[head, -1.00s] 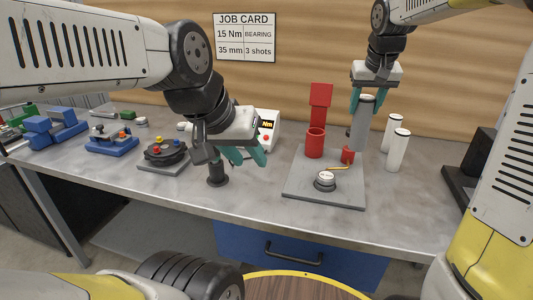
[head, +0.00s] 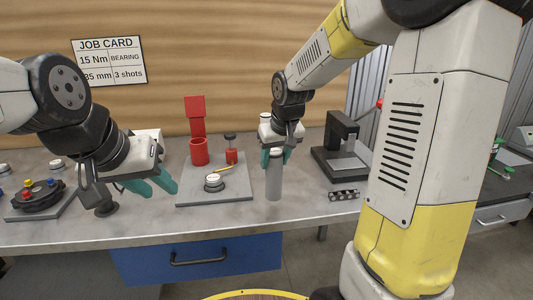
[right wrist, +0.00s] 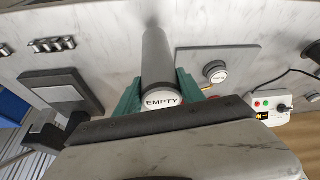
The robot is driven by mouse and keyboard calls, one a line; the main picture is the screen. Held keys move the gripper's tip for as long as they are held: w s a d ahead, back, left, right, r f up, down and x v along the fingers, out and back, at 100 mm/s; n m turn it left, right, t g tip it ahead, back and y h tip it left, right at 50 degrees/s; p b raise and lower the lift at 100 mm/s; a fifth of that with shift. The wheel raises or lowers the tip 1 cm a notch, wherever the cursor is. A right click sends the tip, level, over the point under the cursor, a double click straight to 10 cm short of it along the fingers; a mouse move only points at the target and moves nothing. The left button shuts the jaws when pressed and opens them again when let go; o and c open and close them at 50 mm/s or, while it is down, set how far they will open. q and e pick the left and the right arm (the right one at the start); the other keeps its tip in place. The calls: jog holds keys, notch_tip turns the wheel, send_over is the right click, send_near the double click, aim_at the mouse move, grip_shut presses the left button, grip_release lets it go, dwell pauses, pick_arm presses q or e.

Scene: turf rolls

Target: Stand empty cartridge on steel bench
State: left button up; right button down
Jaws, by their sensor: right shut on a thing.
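The empty cartridge (head: 273,181) is a grey cylinder held upright at the front right of the steel bench (head: 240,215). My right gripper (head: 275,158) is shut on its upper part. In the right wrist view its white cap (right wrist: 162,102) reads EMPTY between the teal fingers. The cartridge's lower end is near the bench top; I cannot tell whether it touches. My left gripper (head: 152,187) hangs over the bench at the left, its teal fingers apart with nothing between them.
A grey plate (head: 235,188) with a red holder (head: 199,152) and a round white-topped button (head: 214,182) lies left of the cartridge. A black press-like stand (head: 340,150) and a small dark rack (head: 344,195) are to the right. White cartridges stand partly hidden behind my right gripper.

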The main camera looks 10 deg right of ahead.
jog(key=w+d+f, duration=0.4)
jog(key=w+d, duration=0.2)
jog(key=w, duration=0.4)
jog(key=shift+w+d+f, duration=0.35)
jog(key=shift+w+d, duration=0.05)
jog(key=c, duration=0.7)
grip_release()
jog(key=shift+f, duration=0.1)
jog(key=v, duration=1.2)
jog(key=s+a+r+t, duration=0.1)
jog(key=s+a+r, duration=0.15)
jog(key=s, duration=0.45)
jog(key=s+a+r, duration=0.1)
jog(key=s+r, duration=0.2)
jog(key=s, duration=0.5)
jog(key=s+a+f+m+t+y, duration=0.1)
jog(key=s+f+m, duration=0.1)
jog(key=s, duration=1.1)
jog(key=shift+s+a+f, duration=0.3)
jog(key=shift+s+f, duration=0.05)
jog(key=shift+f, duration=0.3)
